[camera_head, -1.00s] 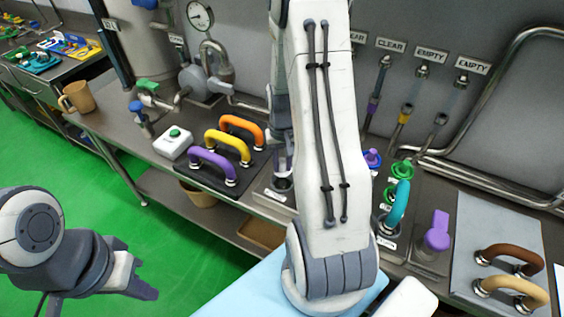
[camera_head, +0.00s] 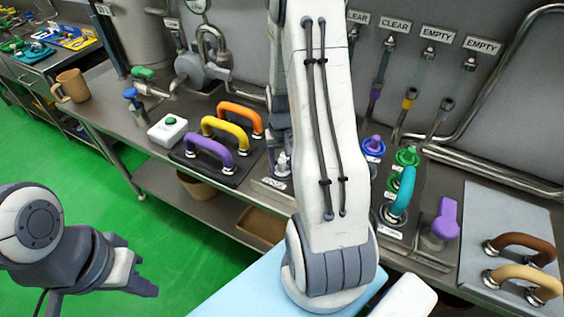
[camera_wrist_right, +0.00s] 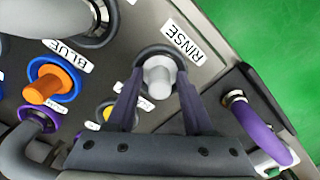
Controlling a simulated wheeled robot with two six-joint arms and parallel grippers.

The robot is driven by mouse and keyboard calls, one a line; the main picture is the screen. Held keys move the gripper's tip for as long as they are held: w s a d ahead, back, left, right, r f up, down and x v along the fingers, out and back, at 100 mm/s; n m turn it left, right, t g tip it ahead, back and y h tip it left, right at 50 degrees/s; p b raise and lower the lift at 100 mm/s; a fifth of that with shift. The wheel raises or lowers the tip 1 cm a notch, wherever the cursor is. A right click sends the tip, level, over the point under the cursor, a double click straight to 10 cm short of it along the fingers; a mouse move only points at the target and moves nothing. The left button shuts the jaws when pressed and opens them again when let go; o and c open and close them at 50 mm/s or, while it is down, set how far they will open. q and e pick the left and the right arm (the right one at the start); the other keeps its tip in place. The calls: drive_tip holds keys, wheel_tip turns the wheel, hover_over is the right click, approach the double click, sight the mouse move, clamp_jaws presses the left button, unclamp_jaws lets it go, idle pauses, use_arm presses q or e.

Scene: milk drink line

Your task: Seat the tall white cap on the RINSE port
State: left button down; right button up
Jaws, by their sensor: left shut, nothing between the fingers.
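In the right wrist view the tall white cap (camera_wrist_right: 159,76) stands in a dark ring beside the RINSE label (camera_wrist_right: 183,42), at the RINSE port. I cannot tell whether it is fully down. My right gripper (camera_wrist_right: 160,80) has one dark finger on each side of the cap. Whether the fingers touch it is unclear. In the head view my right arm covers most of this spot, and the right gripper is hardly visible. My left gripper (camera_head: 141,276) is shut and empty over the green floor at lower left.
An orange plug (camera_wrist_right: 45,90) sits in a blue ring near the BLUE label. A purple handle (camera_wrist_right: 262,132) lies right of the RINSE port. Orange, yellow and purple handles (camera_head: 208,150) stand on the bench, with a white button box (camera_head: 168,131) beside them.

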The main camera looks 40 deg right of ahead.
idle(0.3)
wheel_tip(320, 180, up, 10)
drive_tip(key=shift+r+b, duration=0.25)
drive_tip(key=shift+b, duration=0.15)
idle(0.6)
drive_tip(key=s+a+r+n, duration=0.1)
drive_tip(key=a+r+n, duration=0.15)
drive_tip(key=a, duration=0.65)
drive_tip(key=a+r+n, duration=0.1)
drive_tip(key=a+n, duration=0.2)
drive_tip(key=a, duration=0.5)
drive_tip(key=s+a+n, duration=0.2)
drive_tip(key=s+a, duration=0.2)
drive_tip(key=s, duration=0.1)
drive_tip(key=s+a+r+n, duration=0.1)
drive_tip(key=s+a+n, duration=0.2)
drive_tip(key=s+a, duration=0.2)
drive_tip(key=s+a+r+n+y, duration=0.1)
drive_tip(key=s+a+n, duration=0.2)
drive_tip(key=s+a, duration=0.1)
drive_tip(key=shift+s+a+r, duration=0.15)
drive_tip(key=shift+s+a, duration=0.25)
drive_tip(key=shift+s, duration=0.2)
